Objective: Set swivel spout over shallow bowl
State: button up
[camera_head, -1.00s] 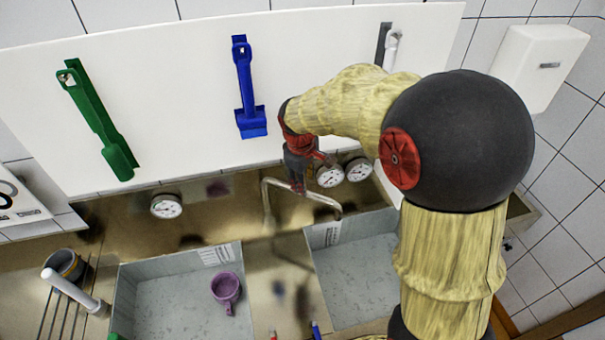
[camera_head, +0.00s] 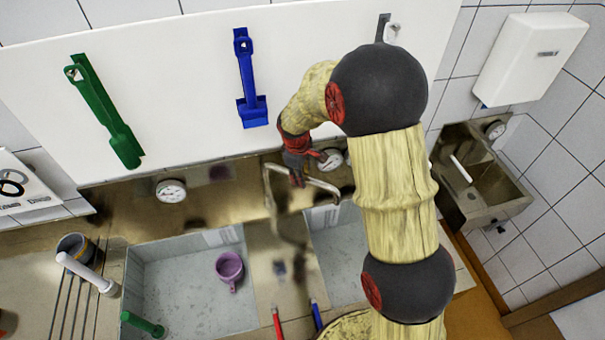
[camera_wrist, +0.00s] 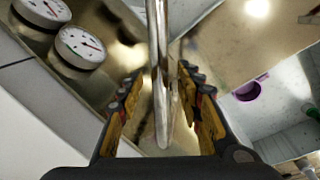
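The swivel spout (camera_head: 322,185) is a bent metal pipe at the back of the sink, by the divider between the two basins. In the wrist view the spout (camera_wrist: 160,70) runs lengthwise between my fingers. My gripper (camera_head: 298,181) is at the spout in the head view. In the wrist view my gripper (camera_wrist: 163,100) has its fingers apart, one on each side of the pipe, with gaps showing. A purple round vessel with a handle (camera_head: 229,268) stands in the left basin; I cannot tell whether it is the shallow bowl. My arm hides part of the right basin.
The left basin (camera_head: 160,300) also holds a green-handled tool (camera_head: 142,324). Red (camera_head: 277,322) and blue (camera_head: 316,315) handles lie at the divider's front. Gauges (camera_head: 171,190) line the back. A white-handled tool (camera_head: 88,273) lies left. A separate small sink (camera_head: 470,210) is right.

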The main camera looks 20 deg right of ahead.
jog(key=shift+c, duration=1.1)
grip_shut()
